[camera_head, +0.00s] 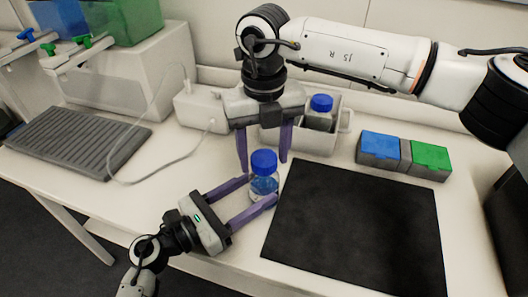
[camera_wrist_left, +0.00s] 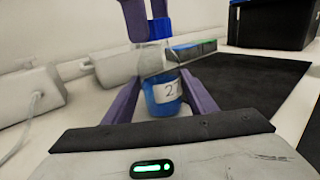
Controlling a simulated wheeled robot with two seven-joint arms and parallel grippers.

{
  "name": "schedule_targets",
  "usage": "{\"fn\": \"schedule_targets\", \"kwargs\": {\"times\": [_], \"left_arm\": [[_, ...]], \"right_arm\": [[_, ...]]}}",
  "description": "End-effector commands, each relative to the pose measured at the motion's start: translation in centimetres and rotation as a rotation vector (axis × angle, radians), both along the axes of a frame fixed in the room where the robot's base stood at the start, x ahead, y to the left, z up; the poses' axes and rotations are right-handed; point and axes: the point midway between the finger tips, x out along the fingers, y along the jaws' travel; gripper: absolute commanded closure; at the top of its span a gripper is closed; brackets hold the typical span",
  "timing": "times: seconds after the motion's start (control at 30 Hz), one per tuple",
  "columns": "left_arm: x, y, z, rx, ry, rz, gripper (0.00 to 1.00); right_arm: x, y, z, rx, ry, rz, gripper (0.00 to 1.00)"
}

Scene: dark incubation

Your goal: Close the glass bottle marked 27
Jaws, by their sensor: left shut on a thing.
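The glass bottle (camera_head: 264,184) holds blue liquid and stands upright near the table's front edge. In the left wrist view the bottle (camera_wrist_left: 165,98) shows a white label on which 27 can be read. A blue cap (camera_head: 264,160) is at its top, also in the left wrist view (camera_wrist_left: 160,28); I cannot tell whether it is screwed down. My left gripper (camera_head: 260,190) is shut on the bottle's body from the front left.
A second blue-capped bottle (camera_head: 319,113) stands in a white bin (camera_head: 341,137) behind. A black mat (camera_head: 357,228) lies right of the bottle. Blue (camera_head: 380,147) and green (camera_head: 430,157) boxes stand behind the mat. A white device (camera_head: 197,105) with a cable and a grey ribbed plate (camera_head: 78,142) are left.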

Motion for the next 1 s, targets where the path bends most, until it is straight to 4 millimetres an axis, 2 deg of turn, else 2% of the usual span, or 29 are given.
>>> {"fn": "schedule_targets", "kwargs": {"times": [0.3,0.43,0.57,0.8,1.0], "left_arm": [[0.0,0.0,0.0,0.001,0.000,0.001,1.00],[0.0,0.0,0.0,0.001,0.000,0.001,1.00],[0.0,0.0,0.0,0.001,0.000,0.001,1.00],[0.0,0.0,0.0,0.001,0.000,0.001,1.00],[0.0,0.0,0.0,0.001,0.000,0.001,1.00]], "right_arm": [[0.0,0.0,0.0,0.000,-0.001,0.002,0.38],[0.0,0.0,0.8,0.001,-0.002,0.002,0.38],[0.1,0.0,3.0,0.001,-0.004,0.003,0.38],[0.0,0.1,8.2,0.002,-0.004,0.002,0.38],[0.0,0.0,11.1,0.002,-0.002,0.001,0.38]]}}
